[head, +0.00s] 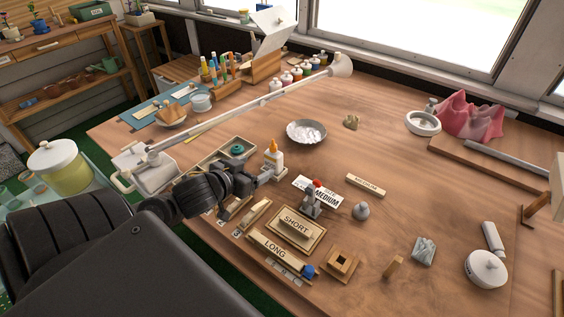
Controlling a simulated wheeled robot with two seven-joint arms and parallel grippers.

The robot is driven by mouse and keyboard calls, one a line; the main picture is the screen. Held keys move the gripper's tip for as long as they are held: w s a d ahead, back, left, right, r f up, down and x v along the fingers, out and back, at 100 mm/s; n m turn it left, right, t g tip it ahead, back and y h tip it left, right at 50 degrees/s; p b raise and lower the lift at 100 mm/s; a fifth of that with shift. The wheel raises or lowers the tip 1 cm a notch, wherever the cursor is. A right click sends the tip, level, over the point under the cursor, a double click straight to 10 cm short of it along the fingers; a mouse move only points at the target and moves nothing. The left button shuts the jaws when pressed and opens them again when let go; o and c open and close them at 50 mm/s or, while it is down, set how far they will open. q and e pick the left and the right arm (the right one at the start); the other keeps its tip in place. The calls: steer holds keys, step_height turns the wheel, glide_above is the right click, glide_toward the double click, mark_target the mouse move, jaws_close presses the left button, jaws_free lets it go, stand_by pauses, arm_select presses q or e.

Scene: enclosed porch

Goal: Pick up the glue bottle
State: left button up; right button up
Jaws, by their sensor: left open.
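The glue bottle (275,160) is white with an orange tip and stands upright on the wooden workbench, left of the middle of the head view. My left gripper (262,187) is open and low over the bench, coming from the lower left. Its far finger shows right at the bottle's base and hides part of it. I cannot tell whether it touches the bottle. The bottle does not appear to be between the fingers. My right gripper is not in view.
A metal bowl (306,132) stands behind the bottle to the right. A compartment tray with a teal roll (237,149) lies to the left. A long pale lamp-like arm (255,103) stretches behind. The bench's right middle is mostly clear.

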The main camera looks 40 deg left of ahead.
mark_target(270, 160)
arm_select(q)
steer(key=shift+w+d, duration=0.1)
steer(key=shift+w, duration=0.25)
steer(key=shift+b+x, duration=0.45)
steer(key=shift+x, duration=1.9)
steer(key=shift+w+f, duration=0.15)
steer(key=shift+w, duration=0.1)
steer(key=x, duration=0.4)
steer(key=shift+w, duration=0.25)
steer(key=shift+w+f, duration=0.15)
steer(key=shift+w, duration=0.05)
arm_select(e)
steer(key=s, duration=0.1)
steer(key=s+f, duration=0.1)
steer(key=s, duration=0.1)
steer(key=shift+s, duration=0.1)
arm_select(q)
steer(key=shift+c, duration=0.2)
